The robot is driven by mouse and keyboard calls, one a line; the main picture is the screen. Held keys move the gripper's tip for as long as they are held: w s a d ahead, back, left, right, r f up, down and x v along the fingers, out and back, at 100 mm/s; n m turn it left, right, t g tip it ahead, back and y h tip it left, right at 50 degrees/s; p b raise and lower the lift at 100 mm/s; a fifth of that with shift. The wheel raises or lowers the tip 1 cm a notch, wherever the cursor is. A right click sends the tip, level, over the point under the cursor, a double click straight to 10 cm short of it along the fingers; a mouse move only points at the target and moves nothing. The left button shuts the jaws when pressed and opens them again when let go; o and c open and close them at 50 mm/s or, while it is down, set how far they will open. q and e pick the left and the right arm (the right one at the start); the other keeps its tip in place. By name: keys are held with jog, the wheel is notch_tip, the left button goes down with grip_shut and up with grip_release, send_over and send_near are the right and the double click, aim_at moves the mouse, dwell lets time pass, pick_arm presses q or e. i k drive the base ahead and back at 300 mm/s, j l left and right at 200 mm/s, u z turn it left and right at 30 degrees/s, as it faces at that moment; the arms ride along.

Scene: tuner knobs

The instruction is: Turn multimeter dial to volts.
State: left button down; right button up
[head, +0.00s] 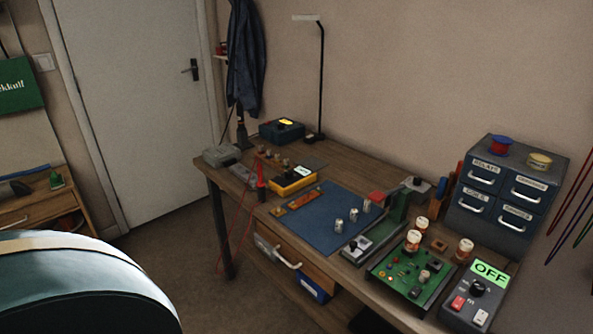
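A yellow-cased multimeter (304,181) lies on the workbench, left of the blue mat. Its small display (302,171) is lit pale, but the reading is too small to make out. A dark dial shows on its face (288,179); the dial's setting is too small to tell. A red probe (260,181) with red leads hanging over the bench's front edge is just left of it. Neither of my grippers is in view.
The workbench has a blue mat (318,213) with small metal cylinders. A green circuit board (380,266), a grey box reading OFF (459,305) and a drawer cabinet (475,160) are at right. A dark rounded shape (80,300) fills the lower left.

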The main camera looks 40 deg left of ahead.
aim_at(288, 173)
jog(key=u, duration=1.25)
